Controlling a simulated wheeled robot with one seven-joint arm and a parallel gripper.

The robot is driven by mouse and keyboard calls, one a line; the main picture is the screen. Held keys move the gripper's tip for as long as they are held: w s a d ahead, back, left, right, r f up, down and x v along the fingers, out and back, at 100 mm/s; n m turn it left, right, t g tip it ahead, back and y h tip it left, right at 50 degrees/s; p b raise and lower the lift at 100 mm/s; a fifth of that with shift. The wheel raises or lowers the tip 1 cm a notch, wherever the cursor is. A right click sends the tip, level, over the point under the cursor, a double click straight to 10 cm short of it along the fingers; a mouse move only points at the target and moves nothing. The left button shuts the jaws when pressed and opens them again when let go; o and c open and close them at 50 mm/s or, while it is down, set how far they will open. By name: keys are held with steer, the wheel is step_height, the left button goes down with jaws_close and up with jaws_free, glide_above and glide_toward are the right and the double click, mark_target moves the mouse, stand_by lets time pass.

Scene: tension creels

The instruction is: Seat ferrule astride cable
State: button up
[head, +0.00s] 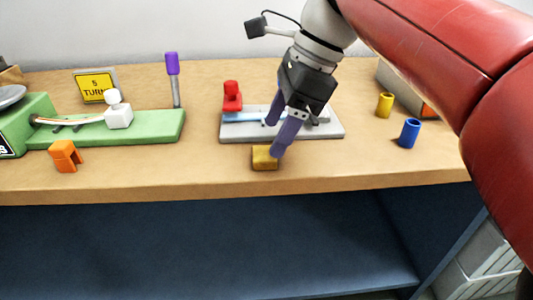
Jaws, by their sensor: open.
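An orange arch-shaped piece (66,156), apparently the ferrule, stands on the bench at the left front, with its opening downward. A pale cable (62,120) runs over the green fixture (155,128) behind it, toward a white knobbed block (118,113). My gripper (274,138) is far to the right of both, open, with its purple fingers pointing down. One finger is in front of the grey fixture, and the other reaches down by a mustard block (264,158). Whether that finger touches the block I cannot tell.
Yellow (385,105) and blue (409,133) cylinders stand at right. The bench front between the orange piece and mustard block is clear.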

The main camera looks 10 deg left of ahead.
mark_target(264, 152)
steer(key=x, duration=0.4)
steer(key=shift+w+a+f+b, duration=0.1)
steer(key=shift+w+f+b, duration=0.15)
steer(key=shift+f+b, duration=0.15)
steer(key=shift+r, duration=0.1)
steer(key=c, duration=1.1)
steer(key=shift+r, duration=0.1)
